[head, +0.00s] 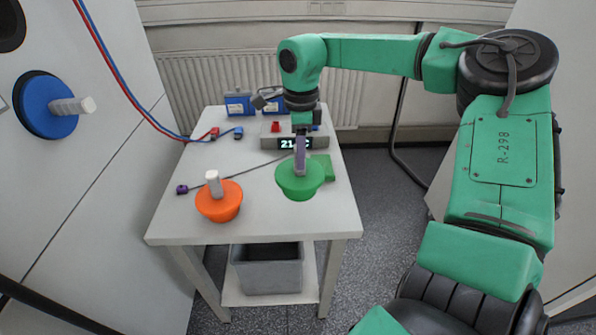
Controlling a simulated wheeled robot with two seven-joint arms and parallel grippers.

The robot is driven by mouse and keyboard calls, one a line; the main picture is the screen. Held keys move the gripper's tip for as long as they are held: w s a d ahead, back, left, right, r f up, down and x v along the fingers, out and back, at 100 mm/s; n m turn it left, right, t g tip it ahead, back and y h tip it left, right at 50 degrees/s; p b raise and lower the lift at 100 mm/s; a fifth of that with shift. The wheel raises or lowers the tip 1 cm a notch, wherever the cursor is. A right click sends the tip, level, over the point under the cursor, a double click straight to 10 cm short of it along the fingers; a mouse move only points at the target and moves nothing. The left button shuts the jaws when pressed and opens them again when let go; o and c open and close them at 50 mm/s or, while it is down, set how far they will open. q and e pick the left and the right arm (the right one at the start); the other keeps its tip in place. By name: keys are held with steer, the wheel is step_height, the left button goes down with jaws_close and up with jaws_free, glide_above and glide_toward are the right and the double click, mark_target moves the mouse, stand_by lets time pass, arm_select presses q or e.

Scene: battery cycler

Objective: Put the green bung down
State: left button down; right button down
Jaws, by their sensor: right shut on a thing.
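The green bung (300,186) is a round, tapered disc with its handle upward, over the right side of the white table (254,222). My right gripper (300,167) comes down on it from above and is shut on its handle, which the fingers mostly hide. The bung looks upright. I cannot tell whether its underside touches the table or is slightly above it. My left gripper is not in view.
An orange bung (218,205) stands left of the green one; a blue bung (45,107) sits in the left wall. A green block (325,164), a display unit (283,142), clips and cables lie behind. A grey bin (268,274) is below.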

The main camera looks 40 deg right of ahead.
mark_target(300, 174)
step_height(300, 174, down, 6)
steer(key=shift+a+r+p, duration=0.15)
steer(key=shift+p, duration=0.15)
steer(key=shift+f, duration=0.4)
steer(key=c, duration=0.5)
jaws_free()
step_height(300, 174, up, 12)
steer(key=shift+r+b, duration=0.15)
steer(key=shift+b, duration=0.4)
